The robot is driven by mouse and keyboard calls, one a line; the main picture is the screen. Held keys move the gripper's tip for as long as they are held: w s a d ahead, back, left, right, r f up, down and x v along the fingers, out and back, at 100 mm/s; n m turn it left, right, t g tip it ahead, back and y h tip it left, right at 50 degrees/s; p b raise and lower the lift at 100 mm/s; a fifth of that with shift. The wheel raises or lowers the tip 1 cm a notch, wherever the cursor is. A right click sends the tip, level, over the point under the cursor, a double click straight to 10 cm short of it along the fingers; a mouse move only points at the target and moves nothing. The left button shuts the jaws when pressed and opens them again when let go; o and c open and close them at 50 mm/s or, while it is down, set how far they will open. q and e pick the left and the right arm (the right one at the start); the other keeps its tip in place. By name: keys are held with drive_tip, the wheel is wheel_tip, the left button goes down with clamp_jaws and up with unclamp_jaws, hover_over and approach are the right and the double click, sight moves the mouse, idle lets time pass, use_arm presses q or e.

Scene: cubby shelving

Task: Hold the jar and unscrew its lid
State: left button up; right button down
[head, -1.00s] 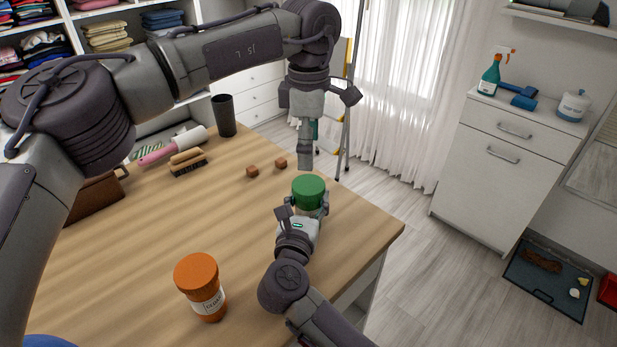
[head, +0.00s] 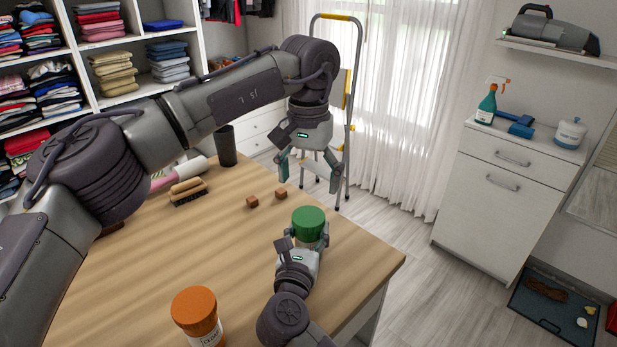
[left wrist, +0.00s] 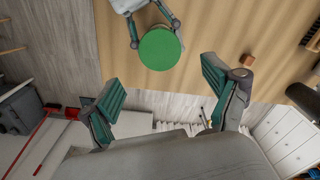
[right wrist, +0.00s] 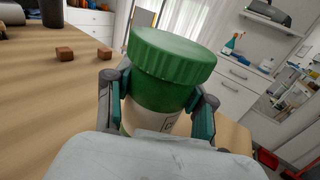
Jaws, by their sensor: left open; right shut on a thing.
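The jar has a green ribbed lid (head: 308,221) and a pale label on its body (right wrist: 152,118). It stands upright near the table's right edge. My right gripper (head: 309,240) is shut on the jar's body below the lid; in the right wrist view its fingers press both sides. The lid sits on the jar, level. My left gripper (head: 309,176) is open and empty, above and beyond the jar in the head view. In the left wrist view the round lid (left wrist: 160,49) lies beyond the spread fingertips, apart from them.
An orange-lidded jar (head: 195,311) stands at the table's near side. Two small brown cubes (head: 281,195) lie left of the green jar. A brush (head: 188,191), a lint roller and a dark cup (head: 226,146) are at the back left. The table's middle is clear.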

sight(309, 216)
use_arm(q)
drive_tip(key=shift+f+m, duration=0.3)
drive_tip(key=shift+f, duration=3.75)
